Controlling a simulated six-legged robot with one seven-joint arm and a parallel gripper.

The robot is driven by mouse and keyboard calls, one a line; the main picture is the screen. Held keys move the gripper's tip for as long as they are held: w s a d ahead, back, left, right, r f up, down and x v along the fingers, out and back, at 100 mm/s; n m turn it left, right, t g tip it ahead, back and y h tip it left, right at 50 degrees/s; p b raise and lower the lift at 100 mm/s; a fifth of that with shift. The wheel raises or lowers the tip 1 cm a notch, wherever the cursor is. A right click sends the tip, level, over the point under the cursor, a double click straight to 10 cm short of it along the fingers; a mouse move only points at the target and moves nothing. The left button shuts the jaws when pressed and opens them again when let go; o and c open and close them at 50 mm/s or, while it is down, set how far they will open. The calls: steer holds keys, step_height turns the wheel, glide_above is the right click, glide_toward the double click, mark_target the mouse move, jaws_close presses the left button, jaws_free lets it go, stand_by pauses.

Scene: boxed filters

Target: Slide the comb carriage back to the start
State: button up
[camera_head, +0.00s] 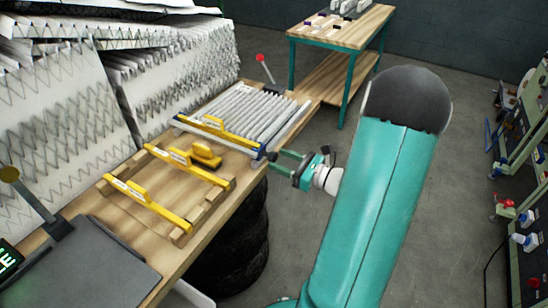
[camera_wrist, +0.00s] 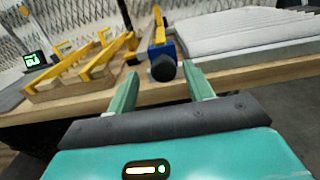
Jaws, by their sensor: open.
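The comb carriage (camera_head: 218,130) is a yellow bar lying across the near end of a white pleated filter. Its right end has a blue block with a dark round knob (camera_head: 272,156). In the wrist view, the blue block (camera_wrist: 163,48) and knob (camera_wrist: 163,69) face me. My gripper (camera_head: 277,162) is open, with teal fingers pointing at the knob from the bench's right side. In the wrist view, the knob appears between the fingertips of my gripper (camera_wrist: 161,73). I see no finger closed on it; whether it is within their reach is unclear.
A wooden rack (camera_head: 212,206) with yellow combs (camera_head: 150,205) stands nearer on the wooden bench. The pleated filter (camera_head: 250,108) extends beyond the carriage. A dark flat plate (camera_head: 105,265) lies at the near end. Tall pleated stacks (camera_head: 60,100) line the left.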

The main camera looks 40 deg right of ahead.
steer(key=v, duration=1)
steer(key=w+a+r+n+g+y, duration=0.1)
steer(key=a+r+n+g, duration=0.2)
steer(key=a+n+g, duration=0.7)
steer(key=w+a+r+n+g+y, duration=0.1)
steer(key=a+r+n+g+y, duration=0.15)
steer(key=a+n, duration=0.8)
steer(key=s+a+r+n+t+h, duration=0.1)
steer(key=s+a+r+n+h, duration=0.3)
steer(key=a+r+n+h, duration=0.4)
steer(key=a+n+h, duration=0.1)
steer(key=a+n, duration=0.1)
steer(key=n, duration=0.1)
steer(key=shift+s+a+r+h, duration=0.2)
steer(key=shift+s+a+h, duration=0.05)
steer(key=shift+a+h, duration=0.1)
